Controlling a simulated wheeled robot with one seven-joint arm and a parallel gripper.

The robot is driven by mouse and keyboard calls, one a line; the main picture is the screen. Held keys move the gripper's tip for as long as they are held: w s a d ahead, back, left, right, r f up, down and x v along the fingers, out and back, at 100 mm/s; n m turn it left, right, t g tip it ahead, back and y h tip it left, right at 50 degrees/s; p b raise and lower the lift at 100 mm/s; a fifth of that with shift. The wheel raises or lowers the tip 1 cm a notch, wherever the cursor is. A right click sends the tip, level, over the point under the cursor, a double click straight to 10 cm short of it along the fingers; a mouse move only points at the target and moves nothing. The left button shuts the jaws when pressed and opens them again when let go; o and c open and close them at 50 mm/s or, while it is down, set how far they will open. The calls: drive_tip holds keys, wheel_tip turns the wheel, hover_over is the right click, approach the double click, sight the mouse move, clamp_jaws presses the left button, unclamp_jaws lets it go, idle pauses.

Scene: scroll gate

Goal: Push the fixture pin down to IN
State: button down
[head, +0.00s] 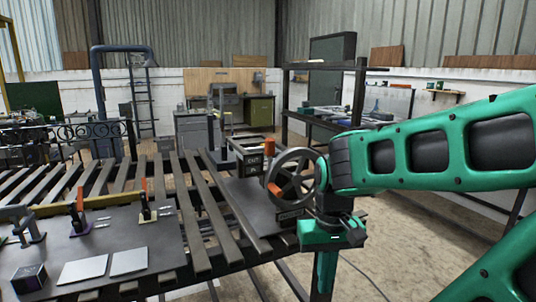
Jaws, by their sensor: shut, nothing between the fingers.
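A small dark block (263,160) stands at the back of a dark plate on the slatted bench. It carries a small light label that seems to read OUT. An orange upright knob (269,147) shows at its top right, and it looks like the fixture pin, raised. The pin's shaft is too small to make out. My gripper (325,280) is green, points down and is shut and empty. It is in front of and to the right of the block, apart from it, at the bench's right edge.
A spoked handwheel (293,178) with an orange grip stands between the block and my arm. Two orange-handled clamps (80,205) (145,190), pale plates (128,261) and a dark cube (29,279) lie on the left. A dark shelf rack (322,88) stands behind. Bare floor shows at right.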

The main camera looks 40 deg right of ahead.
idle(0.3)
drive_tip(key=c, duration=2.4)
unclamp_jaws()
drive_tip(key=o, duration=0.9)
drive_tip(key=shift+w+d+r+t, duration=0.15)
drive_tip(key=shift+r, duration=0.45)
drive_tip(key=shift+w+d+r+t, duration=0.1)
drive_tip(key=shift+w+r+t, duration=0.05)
drive_tip(key=shift+r, duration=0.45)
drive_tip(key=n+t+h, duration=0.1)
drive_tip(key=n+t, duration=0.3)
approach(270, 138)
drive_tip(key=x, duration=1)
drive_tip(key=shift+f, duration=0.25)
